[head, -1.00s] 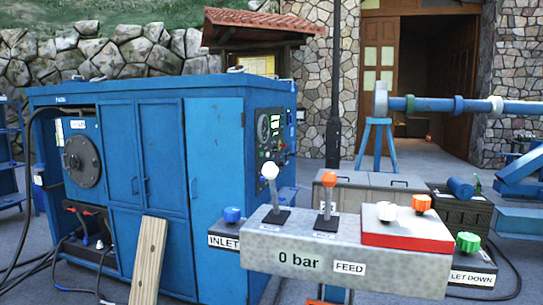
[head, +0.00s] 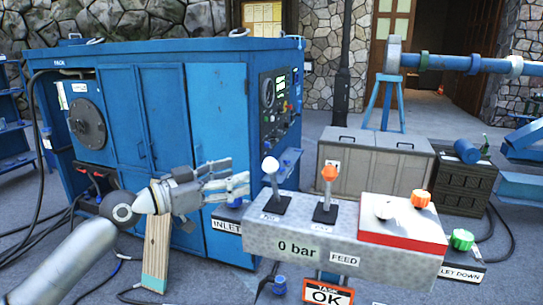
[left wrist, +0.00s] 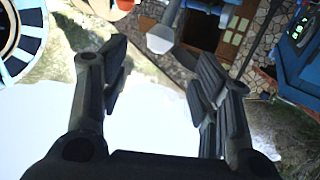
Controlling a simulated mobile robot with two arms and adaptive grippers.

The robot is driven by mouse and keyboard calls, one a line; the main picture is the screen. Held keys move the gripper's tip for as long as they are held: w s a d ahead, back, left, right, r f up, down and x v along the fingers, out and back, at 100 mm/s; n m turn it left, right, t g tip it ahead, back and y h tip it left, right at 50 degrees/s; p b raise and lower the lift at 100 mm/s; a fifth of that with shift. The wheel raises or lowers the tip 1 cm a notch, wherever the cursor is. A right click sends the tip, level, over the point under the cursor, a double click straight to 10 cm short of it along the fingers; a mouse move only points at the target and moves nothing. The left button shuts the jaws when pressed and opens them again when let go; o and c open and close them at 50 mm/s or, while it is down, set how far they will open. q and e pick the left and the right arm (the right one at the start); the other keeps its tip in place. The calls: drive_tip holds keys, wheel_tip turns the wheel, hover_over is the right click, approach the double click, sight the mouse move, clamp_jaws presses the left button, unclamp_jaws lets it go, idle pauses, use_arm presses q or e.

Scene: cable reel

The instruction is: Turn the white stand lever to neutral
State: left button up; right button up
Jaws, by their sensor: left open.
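The white-knobbed stand lever (head: 270,166) rises from the grey control stand (head: 290,228), left of the orange-knobbed lever (head: 328,175). My right gripper is out of view.
A large blue machine cabinet (head: 215,110) stands behind my left arm. A wooden plank (head: 156,250) leans beside it.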

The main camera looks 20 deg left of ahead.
sight(263, 168)
use_arm(q)
drive_tip(key=p+x, duration=0.6)
drive_tip(key=x, duration=0.3)
drive_tip(key=shift+w+d+r, duration=0.15)
drive_tip(key=shift+w+d, duration=0.05)
drive_tip(key=shift+w, duration=0.1)
drive_tip(key=shift+w+d+f, duration=0.2)
drive_tip(key=shift+w+d, duration=0.05)
drive_tip(key=shift+w, duration=0.1)
clamp_jaws()
